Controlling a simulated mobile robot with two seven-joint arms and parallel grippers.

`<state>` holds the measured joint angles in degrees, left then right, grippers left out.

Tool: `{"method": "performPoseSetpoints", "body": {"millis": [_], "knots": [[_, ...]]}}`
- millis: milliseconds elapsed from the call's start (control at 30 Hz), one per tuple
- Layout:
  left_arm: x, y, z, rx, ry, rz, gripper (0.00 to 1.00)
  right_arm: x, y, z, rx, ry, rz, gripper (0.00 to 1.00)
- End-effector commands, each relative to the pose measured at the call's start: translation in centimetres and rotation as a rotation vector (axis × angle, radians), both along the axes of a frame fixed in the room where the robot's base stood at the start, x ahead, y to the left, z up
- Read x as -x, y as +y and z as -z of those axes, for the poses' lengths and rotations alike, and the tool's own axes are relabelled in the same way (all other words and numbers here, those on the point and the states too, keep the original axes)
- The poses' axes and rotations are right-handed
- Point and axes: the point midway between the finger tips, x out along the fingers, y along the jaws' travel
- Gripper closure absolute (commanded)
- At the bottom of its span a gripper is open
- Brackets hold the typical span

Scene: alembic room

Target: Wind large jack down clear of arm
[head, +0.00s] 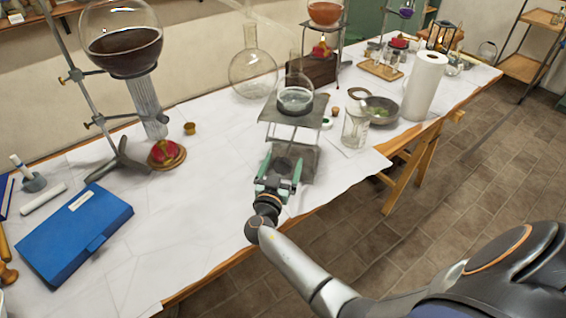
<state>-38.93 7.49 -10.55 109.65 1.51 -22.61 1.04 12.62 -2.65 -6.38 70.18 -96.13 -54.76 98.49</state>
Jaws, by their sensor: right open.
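The large jack has a grey top plate (268,112) raised on thin legs above a dark base plate. A small round glass vessel (295,98) with pale liquid stands on the top plate. My right gripper (280,170) is open at the front of the jack, with its green fingers pointing toward the base and a dark part showing between them. I cannot tell whether the fingers touch it. The jack's winding knob is not clearly visible. My left gripper is not in view.
A clear long-necked flask (252,75) stands behind the jack. A glass beaker (356,126), a grey bowl (381,110) and a paper roll (425,88) are to its right. A blue case (75,235) lies at left. White paper left of my gripper is clear.

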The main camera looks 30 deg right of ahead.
Motion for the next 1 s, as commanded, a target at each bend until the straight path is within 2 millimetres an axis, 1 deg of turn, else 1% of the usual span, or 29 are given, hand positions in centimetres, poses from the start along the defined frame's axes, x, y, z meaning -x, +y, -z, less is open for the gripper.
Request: {"method": "performPoseSetpoints", "body": {"millis": [33,67,767,1000], "knots": [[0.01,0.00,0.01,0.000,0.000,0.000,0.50,0.01,0.01,0.01,0.000,0.000,0.000,0.08],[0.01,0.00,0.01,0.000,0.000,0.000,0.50,0.00,0.00,0.01,0.000,0.000,0.000,0.11],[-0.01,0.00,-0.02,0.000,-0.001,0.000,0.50,-0.01,-0.04,-0.04,0.000,-0.001,0.001,0.90],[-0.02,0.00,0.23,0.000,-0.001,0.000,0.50,-0.02,-0.05,0.02,0.013,0.011,0.000,0.90]]}}
